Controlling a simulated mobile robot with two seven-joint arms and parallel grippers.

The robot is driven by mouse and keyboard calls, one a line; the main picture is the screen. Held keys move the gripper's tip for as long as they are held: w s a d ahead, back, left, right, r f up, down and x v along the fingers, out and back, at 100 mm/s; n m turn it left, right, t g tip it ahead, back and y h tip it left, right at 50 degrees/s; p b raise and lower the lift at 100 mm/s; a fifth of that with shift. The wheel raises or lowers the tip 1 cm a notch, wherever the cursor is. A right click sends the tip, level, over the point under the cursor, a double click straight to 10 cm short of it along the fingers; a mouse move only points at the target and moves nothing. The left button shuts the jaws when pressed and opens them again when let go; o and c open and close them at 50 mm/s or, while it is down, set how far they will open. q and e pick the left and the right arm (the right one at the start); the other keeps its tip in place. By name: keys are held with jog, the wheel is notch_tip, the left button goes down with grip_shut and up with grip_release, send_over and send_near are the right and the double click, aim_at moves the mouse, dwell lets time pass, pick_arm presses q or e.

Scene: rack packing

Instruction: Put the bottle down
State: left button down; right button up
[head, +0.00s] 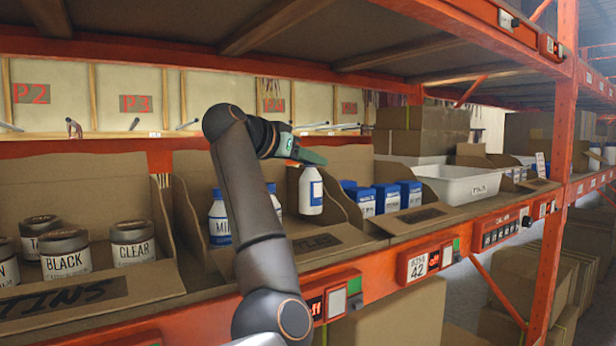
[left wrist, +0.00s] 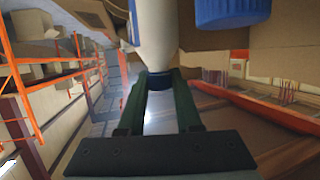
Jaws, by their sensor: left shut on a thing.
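My left gripper (head: 312,160) is shut on a white bottle (head: 311,192) with a blue label, holding it by its dark cap at the top. The bottle is upright, over the cardboard bin whose front label (head: 318,242) ends in "TLES". I cannot tell whether its base touches the bin floor. In the left wrist view the green fingers of the left gripper (left wrist: 160,84) close on the cap, and the bottle's white body (left wrist: 156,38) runs out of frame. My right gripper is not in view.
A bin of tins (head: 66,254) stands at the left. Blue and white boxes (head: 387,198) fill the bin to the right, then a white tub (head: 460,181). The orange front beam (head: 480,238) and the shelf above (head: 300,45) bound the space.

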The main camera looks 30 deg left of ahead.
aim_at(301, 179)
pick_arm(q)
jog(key=shift+w+a+f, duration=0.3)
jog(key=shift+a+f, duration=0.05)
jog(key=shift+f, duration=0.15)
notch_tip(301, 179, down, 3)
jog(key=shift+w+a+f+p, duration=0.1)
jog(key=shift+w+a+p, duration=0.05)
jog(key=shift+p, duration=0.3)
jog(key=shift+f, duration=0.15)
jog(key=shift+f, duration=0.1)
jog(key=c, duration=1.1)
grip_release()
jog(key=shift+f, duration=0.1)
jog(key=o, duration=0.5)
